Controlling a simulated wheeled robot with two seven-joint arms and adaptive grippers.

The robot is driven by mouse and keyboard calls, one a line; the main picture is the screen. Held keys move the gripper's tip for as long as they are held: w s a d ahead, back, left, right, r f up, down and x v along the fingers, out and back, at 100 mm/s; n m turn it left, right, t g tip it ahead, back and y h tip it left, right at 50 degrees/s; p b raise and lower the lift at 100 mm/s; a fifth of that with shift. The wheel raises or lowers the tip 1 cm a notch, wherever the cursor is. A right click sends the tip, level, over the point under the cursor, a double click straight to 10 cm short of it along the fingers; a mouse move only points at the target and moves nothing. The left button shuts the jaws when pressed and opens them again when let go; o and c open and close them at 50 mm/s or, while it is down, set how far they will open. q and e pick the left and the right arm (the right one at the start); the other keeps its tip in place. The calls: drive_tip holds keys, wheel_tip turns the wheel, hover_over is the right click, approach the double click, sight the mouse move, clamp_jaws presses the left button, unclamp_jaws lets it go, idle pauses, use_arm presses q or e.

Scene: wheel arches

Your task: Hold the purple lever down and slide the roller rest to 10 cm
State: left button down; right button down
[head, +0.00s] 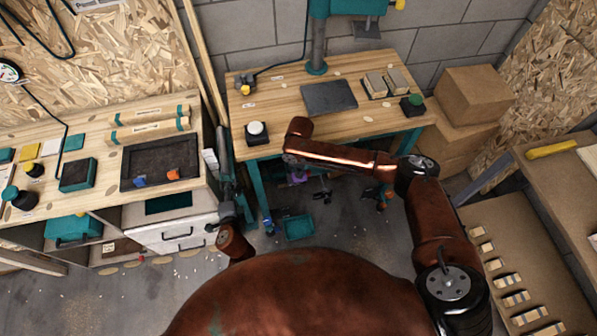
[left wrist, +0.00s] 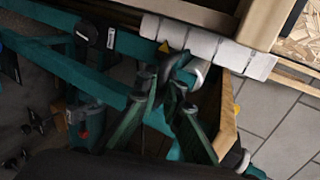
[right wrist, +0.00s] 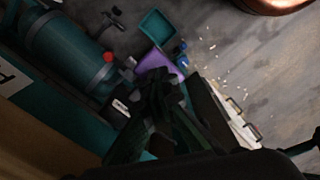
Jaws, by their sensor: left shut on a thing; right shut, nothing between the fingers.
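The purple lever (right wrist: 155,63) is low under the workbench; a small part also shows in the head view (head: 297,176). My right gripper (right wrist: 158,86) is shut and empty, its fingertips close to the lever; I cannot tell whether they touch it. My left gripper (left wrist: 163,80) is shut on a dark, curved part (left wrist: 178,70) beside a teal rail (left wrist: 105,84). I cannot tell whether this part belongs to the roller rest. I cannot make out the roller rest's scale. In the head view, my right arm and the bench hide the right gripper.
The wooden workbench (head: 290,100) has teal legs. A teal tray (head: 299,228) lies on the floor, with a teal cylinder (right wrist: 65,45) near the lever. A cabinet (head: 172,232) stands left. Cardboard boxes (head: 470,98) and a shelf of blocks (head: 535,255) stand right.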

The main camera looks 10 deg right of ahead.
use_arm(q)
drive_tip(key=shift+w+r, duration=0.1)
drive_tip(key=shift+r, duration=4)
drive_tip(key=shift+f, duration=0.1)
use_arm(e)
wheel_tip(320, 180, up, 7)
use_arm(q)
drive_tip(key=c, duration=1.8)
unclamp_jaws()
drive_tip(key=shift+f, duration=0.15)
drive_tip(key=shift+s, duration=0.2)
drive_tip(key=v, duration=0.7)
drive_tip(key=shift+w, duration=0.1)
